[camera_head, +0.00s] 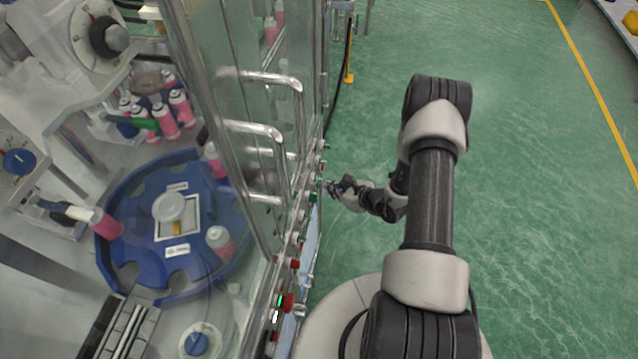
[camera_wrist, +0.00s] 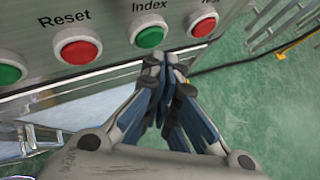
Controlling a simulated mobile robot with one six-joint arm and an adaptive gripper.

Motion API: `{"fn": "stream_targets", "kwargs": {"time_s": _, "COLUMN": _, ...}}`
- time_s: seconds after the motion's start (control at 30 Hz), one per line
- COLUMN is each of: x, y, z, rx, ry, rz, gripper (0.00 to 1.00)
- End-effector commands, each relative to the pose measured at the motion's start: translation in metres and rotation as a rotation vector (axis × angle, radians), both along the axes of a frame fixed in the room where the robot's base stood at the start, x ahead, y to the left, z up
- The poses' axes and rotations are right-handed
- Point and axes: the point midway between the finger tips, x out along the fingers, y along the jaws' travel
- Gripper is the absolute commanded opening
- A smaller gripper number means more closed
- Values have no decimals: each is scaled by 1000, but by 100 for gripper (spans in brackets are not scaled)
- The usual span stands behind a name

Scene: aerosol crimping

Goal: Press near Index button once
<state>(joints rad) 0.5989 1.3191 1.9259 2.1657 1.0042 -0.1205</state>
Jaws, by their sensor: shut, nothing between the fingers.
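The Index button (camera_wrist: 149,37) is a round green button in a light ring, under the printed word "Index" on the grey panel. It shows in the wrist view at the upper middle. My gripper (camera_wrist: 167,62) is shut and empty, its fingertips just below and slightly right of the Index button in the picture. I cannot tell whether the fingertips touch the panel. In the head view my gripper (camera_head: 330,187) reaches left to the machine's button edge, and the button at its tip is too small to identify.
A red Reset button (camera_wrist: 77,50) is left of Index, and another red button (camera_wrist: 202,23) is to the right. A green button (camera_wrist: 10,73) is at the far left. Glass doors with metal handles (camera_head: 270,78) enclose a blue turntable (camera_head: 125,262). Green floor lies open to the right.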

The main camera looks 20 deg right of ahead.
Motion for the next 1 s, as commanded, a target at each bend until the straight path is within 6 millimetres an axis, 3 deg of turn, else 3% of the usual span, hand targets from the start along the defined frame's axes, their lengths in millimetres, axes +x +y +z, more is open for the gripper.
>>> {"fn": "stream_targets", "kwargs": {"time_s": 0.17, "x": -1, "y": -2, "z": 0, "rx": 0, "ry": 0, "rz": -1, "gripper": 0}}
{"fn": "stream_targets", "kwargs": {"time_s": 0.63, "x": -25, "y": -38, "z": 0, "rx": 0, "ry": -1, "rz": -2, "gripper": 0}}
{"fn": "stream_targets", "kwargs": {"time_s": 1.0, "x": -28, "y": -41, "z": 0, "rx": 0, "ry": 0, "rz": 0, "gripper": 0}}
